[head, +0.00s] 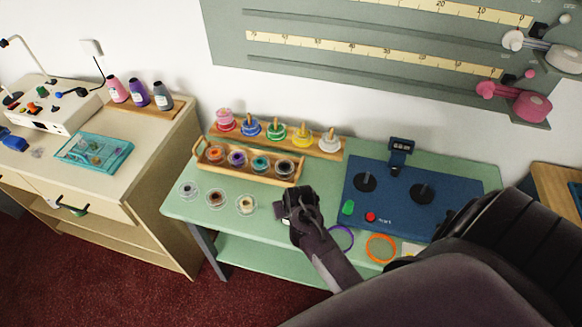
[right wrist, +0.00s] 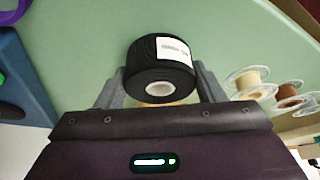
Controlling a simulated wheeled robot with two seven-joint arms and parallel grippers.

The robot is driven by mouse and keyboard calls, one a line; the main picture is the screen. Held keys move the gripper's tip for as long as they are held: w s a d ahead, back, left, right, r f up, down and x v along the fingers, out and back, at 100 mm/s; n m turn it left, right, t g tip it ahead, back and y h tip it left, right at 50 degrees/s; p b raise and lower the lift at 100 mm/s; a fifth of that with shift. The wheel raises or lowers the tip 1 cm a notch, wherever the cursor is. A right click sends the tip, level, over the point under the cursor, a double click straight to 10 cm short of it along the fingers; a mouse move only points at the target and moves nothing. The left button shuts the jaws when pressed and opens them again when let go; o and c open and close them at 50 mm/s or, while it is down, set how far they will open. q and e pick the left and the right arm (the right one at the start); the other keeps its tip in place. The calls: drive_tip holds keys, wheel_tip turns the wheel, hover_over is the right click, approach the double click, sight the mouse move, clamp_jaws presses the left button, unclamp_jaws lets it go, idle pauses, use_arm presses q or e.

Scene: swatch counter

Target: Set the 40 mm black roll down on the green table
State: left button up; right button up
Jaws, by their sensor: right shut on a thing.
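The black roll (right wrist: 160,70) with a white label is between the fingers of my right gripper (right wrist: 158,92) in the right wrist view. The gripper is shut on it. In the head view my right gripper (head: 295,202) is over the front part of the green table (head: 230,222), right of the small spools, and mostly hides the roll. The green table top (right wrist: 100,40) shows behind the roll in the right wrist view. I cannot tell whether the roll touches the table. My left gripper is not in view.
Several small clear spools (head: 246,204) stand left of the gripper. A wooden tray of rolls (head: 250,176) and a rack of coloured spools (head: 326,152) stand behind. A blue device (head: 395,200) is at the right. Purple (head: 340,237) and orange rings (head: 381,248) lie near the front edge.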

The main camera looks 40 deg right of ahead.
drive_tip(key=o, duration=0.6)
drive_tip(key=shift+f, duration=0.1)
drive_tip(key=o, duration=0.4)
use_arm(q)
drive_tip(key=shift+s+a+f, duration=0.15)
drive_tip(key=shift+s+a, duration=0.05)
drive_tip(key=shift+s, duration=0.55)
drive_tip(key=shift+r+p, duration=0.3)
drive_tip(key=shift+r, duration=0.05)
use_arm(e)
drive_tip(key=v, duration=1.2)
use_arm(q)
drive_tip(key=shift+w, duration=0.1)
